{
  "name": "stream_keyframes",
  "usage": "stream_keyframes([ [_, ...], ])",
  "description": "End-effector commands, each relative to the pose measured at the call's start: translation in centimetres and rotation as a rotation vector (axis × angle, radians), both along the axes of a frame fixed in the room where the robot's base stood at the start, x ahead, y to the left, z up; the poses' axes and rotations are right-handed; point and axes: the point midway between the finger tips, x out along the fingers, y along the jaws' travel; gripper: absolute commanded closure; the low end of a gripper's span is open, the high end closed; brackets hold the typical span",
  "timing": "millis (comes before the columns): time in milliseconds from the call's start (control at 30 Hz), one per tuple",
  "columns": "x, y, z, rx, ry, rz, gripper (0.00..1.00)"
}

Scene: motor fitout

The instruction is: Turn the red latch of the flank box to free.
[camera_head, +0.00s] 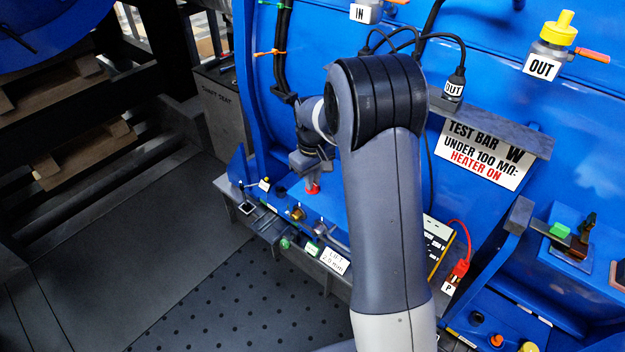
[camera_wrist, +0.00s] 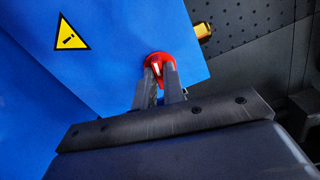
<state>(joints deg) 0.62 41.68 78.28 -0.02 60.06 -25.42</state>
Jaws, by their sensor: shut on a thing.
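The red latch (camera_wrist: 158,60) is a round red knob on a blue box face (camera_wrist: 112,82) in the wrist view. My gripper (camera_wrist: 160,78) has its two fingers closed on the latch, which shows between and above the fingertips. In the head view the latch is a small red spot (camera_head: 312,189) under my gripper (camera_head: 312,180), which points down at it. My arm hides part of the blue housing to the right. The exact angle of the latch is hard to read behind the fingers.
A yellow warning triangle (camera_wrist: 71,35) and a brass fitting (camera_wrist: 203,31) sit near the latch. A grey rail (camera_head: 262,220) with small fittings and a "LIFT 2.0 mm" label (camera_head: 334,262) runs in front. A dark perforated floor (camera_head: 215,305) lies clear at lower left.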

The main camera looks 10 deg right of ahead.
Motion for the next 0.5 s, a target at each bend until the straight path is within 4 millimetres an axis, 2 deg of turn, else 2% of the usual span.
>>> stream_keyframes([
  [200, 0.03, 0.00, 0.02, 0.000, -0.001, 0.123, 1.00],
  [500, 0.04, 0.00, 0.05, 0.000, -0.001, 0.203, 1.00],
])
